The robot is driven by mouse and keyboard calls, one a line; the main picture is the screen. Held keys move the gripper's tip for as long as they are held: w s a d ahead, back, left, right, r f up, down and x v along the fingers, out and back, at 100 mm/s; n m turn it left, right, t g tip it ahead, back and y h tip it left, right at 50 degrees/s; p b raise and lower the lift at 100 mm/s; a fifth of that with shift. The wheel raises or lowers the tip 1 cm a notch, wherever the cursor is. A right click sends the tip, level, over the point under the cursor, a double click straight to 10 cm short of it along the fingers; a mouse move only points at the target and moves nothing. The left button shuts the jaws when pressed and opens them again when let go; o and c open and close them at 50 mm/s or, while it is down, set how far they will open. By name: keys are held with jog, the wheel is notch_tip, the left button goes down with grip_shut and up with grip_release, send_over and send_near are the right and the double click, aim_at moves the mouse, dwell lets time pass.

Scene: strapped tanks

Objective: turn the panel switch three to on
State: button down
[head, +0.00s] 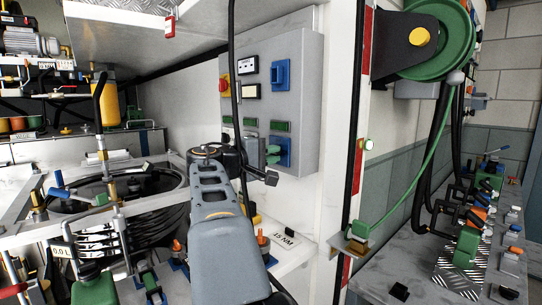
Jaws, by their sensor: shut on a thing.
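The grey control panel (303,105) hangs on the white wall in the middle of the head view. A blue switch (284,148) sits low on its right side, under a green label (280,126); I take it as panel switch three. The switch's on or off setting cannot be read.
Another blue switch (281,74) and a red-and-yellow knob (224,85) sit higher on the panel. A black cable hangs in front of the panel's left part. A green hose reel (440,35) is at upper right. A coiled black hose (150,220) lies left of my arm.

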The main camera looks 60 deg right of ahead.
jog(key=c, duration=1.1)
grip_release()
jog(key=shift+c, duration=0.2)
jog(key=v, duration=1.4)
jog(key=shift+w+p, duration=0.1)
jog(key=shift+p, duration=0.3)
